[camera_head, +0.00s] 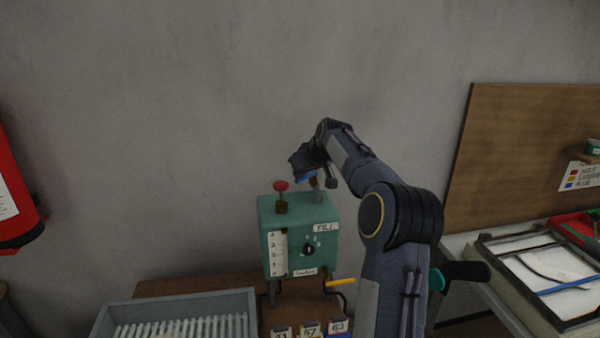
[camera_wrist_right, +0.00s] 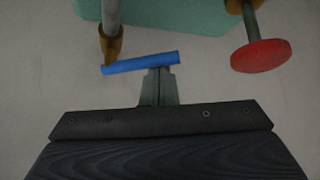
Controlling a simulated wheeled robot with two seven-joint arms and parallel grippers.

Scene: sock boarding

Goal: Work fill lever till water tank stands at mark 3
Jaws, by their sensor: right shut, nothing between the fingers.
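The green water tank box (camera_head: 302,240) stands against the wall, with a FILL label on its front. Its white gauge strip (camera_head: 279,254) has numbered marks; I cannot make out the water level. A blue bar (camera_head: 306,177), which looks like the fill lever's handle, is above the box top beside a grey post with a brown tip. The bar also shows in the right wrist view (camera_wrist_right: 141,62). My right gripper (camera_wrist_right: 160,73) is shut and empty, its tips right at the bar; whether they touch I cannot tell. My left gripper is out of view.
A red knob (camera_head: 281,186) on a brown stem stands on the box's left top. A dial (camera_head: 309,249) is on its front. A grey ribbed tray (camera_head: 178,304) and numbered cards (camera_head: 310,330) lie in front. A framed white tray (camera_head: 560,285) is at right.

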